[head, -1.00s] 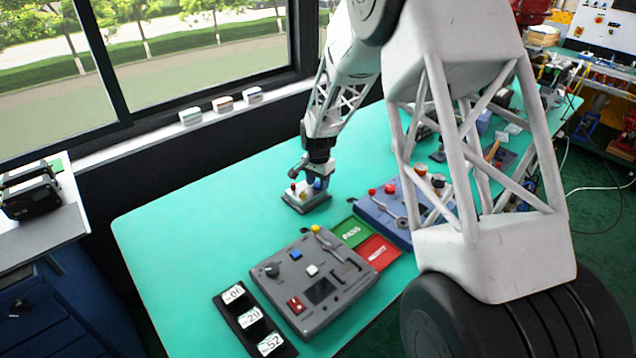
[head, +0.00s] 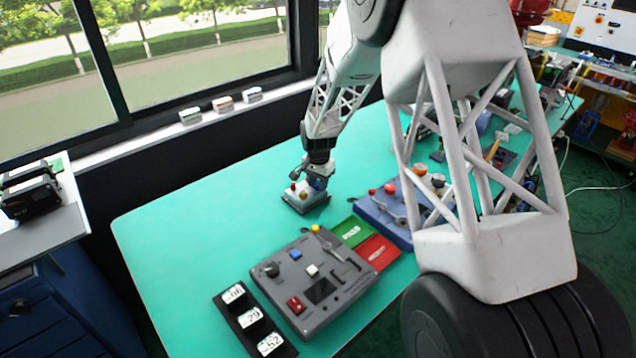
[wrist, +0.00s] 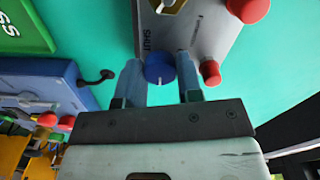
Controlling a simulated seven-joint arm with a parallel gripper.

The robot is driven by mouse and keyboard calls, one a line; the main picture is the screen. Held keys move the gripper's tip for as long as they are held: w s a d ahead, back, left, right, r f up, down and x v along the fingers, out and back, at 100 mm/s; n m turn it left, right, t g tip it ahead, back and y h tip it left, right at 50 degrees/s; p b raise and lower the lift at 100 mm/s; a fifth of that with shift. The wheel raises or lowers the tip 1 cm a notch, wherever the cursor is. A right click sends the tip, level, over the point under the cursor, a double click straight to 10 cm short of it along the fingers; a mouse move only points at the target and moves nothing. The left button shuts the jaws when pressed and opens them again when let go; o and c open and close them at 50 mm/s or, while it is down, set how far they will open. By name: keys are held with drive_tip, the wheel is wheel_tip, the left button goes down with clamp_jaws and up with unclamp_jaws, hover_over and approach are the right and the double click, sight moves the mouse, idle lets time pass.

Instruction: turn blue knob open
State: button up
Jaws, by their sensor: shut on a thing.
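The valve positioner (head: 306,205) is a small grey box on the green table, below the end of my arm. In the wrist view its grey face (wrist: 200,40) carries a blue knob (wrist: 159,69) with a white pointer line, beside the printed word SHUT. My gripper (wrist: 160,78) is shut on the blue knob, one finger on each side. In the head view my gripper (head: 318,180) is at the box's far right side and mostly hides the knob. Red knobs and a brass-coloured part also sit on the box.
A grey control panel (head: 315,285) stands in front, with a black number rack (head: 255,318) at its left. Green PASS and red plates (head: 377,250) and a blue box (head: 385,215) with levers lie to the right. The table's left side is clear.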

drive_tip(key=n, duration=0.8)
drive_tip(key=shift+n, duration=0.3)
drive_tip(key=n, duration=0.4)
drive_tip(key=shift+n, duration=0.3)
drive_tip(key=shift+w+n, duration=0.1)
drive_tip(key=shift+n, duration=1.9)
drive_tip(key=o, duration=0.6)
drive_tip(key=shift+o, duration=0.2)
drive_tip(key=shift+r, duration=0.1)
drive_tip(key=shift+r, duration=3.85)
